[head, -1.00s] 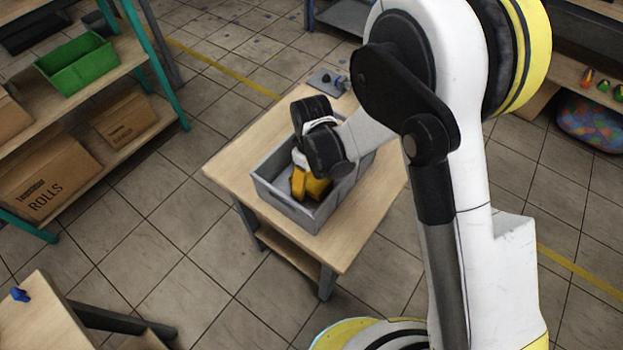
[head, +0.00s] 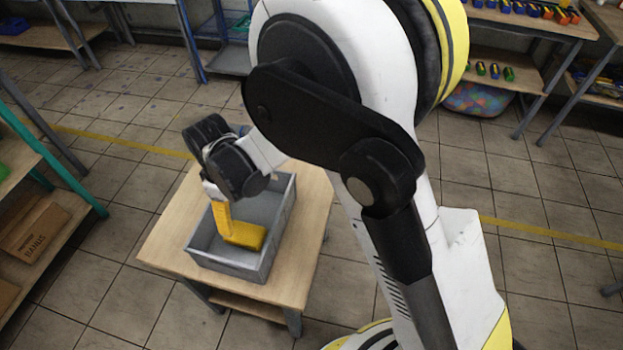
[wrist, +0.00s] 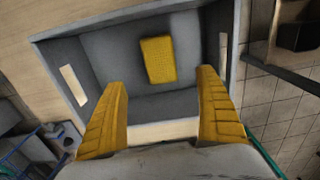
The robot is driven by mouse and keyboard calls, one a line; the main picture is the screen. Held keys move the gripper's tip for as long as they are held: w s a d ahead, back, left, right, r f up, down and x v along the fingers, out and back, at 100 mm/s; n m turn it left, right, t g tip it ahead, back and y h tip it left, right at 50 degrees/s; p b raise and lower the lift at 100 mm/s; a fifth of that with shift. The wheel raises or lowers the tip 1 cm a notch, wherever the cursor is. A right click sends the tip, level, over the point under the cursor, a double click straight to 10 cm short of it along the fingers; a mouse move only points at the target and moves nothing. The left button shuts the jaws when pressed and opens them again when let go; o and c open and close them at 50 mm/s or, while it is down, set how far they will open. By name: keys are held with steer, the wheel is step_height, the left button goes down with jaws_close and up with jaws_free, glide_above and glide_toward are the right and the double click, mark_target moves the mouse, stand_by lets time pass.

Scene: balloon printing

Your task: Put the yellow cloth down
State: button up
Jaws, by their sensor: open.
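The yellow cloth (head: 247,235) lies as a small folded block on the floor of a grey crate (head: 277,232). In the wrist view the cloth (wrist: 158,60) lies near the middle of the crate floor, apart from the fingers. My gripper (wrist: 161,80) has yellow fingers, spread wide with nothing between them. In the head view my gripper (head: 222,217) points down into the crate, just left of the cloth in the picture. One finger is hidden in the head view.
The crate stands on a small wooden table (head: 170,232); its walls surround the cloth and lie close to my fingers. A shelf with cardboard boxes (head: 38,222) is at the left. Tiled floor is open around the table.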

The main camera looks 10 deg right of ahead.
steer(key=d+r+m+t+y, duration=0.1)
steer(key=d+r+m+t, duration=0.3)
steer(key=d+r, duration=1)
steer(key=s+d+r+m+t, duration=0.1)
steer(key=s+d+r+m, duration=0.1)
steer(key=d, duration=0.3)
steer(key=s+d+r+m+t, duration=0.1)
steer(key=s+d+r+m, duration=0.1)
steer(key=s+d+m, duration=0.2)
steer(key=s+d+r+m+t+h, duration=0.1)
steer(key=s+d+r+m, duration=0.2)
steer(key=d, duration=0.5)
steer(key=shift+s+d, duration=0.2)
